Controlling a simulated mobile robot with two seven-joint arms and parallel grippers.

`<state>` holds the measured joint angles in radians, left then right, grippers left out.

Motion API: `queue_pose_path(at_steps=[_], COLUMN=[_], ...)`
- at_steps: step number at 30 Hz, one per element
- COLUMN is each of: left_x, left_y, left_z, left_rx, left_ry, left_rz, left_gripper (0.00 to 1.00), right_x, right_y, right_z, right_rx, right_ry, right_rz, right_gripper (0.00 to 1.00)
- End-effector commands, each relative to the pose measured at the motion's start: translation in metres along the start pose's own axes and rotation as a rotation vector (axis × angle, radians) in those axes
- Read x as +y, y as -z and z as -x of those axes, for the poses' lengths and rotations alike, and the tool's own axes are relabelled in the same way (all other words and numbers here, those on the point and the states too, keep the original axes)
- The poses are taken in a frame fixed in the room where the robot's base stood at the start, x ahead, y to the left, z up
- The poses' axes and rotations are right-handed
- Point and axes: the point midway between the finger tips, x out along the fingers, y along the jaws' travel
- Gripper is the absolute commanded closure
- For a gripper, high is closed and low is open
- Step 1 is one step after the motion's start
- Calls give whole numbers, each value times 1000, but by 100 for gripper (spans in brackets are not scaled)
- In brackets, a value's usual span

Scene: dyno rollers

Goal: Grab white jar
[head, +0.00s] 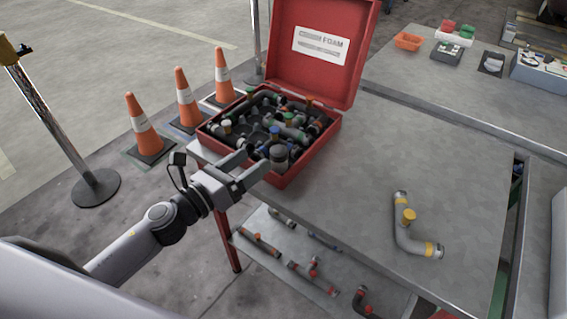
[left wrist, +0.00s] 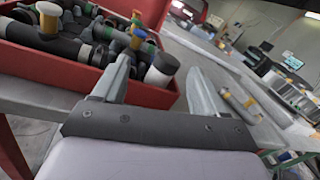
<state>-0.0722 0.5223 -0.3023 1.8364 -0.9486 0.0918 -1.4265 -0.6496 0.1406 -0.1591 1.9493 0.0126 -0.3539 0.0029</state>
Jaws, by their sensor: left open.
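A short cylinder with a pale top, the white jar (head: 279,156), stands upright in the front right corner of the open red case. My right gripper is not in view.
The red case (head: 331,132) holds several dark pipe fittings with coloured caps around the jar. A bent pipe (head: 404,232) with yellow bands lies on the grey table (head: 450,160). Orange cones (head: 142,125) stand on the floor at left. The table's middle is clear.

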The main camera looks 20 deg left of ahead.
Motion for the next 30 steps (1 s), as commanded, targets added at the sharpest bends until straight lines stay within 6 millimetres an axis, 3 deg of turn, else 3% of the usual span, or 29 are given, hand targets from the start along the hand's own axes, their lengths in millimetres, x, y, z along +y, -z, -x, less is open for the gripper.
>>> queue_pose_path(at_steps=[3, 7, 30], left_x=[-3, -4, -11], left_y=[4, 6, 11], left_z=[-4, -7, -76], left_rx=[34, 48, 49], left_ry=[81, 121, 125], left_rz=[-195, -286, -293], left_gripper=[28, 28, 28], right_x=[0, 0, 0], right_y=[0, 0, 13], right_z=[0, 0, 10], right_rx=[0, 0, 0], right_ry=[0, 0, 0], right_rz=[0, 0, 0], right_gripper=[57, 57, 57])
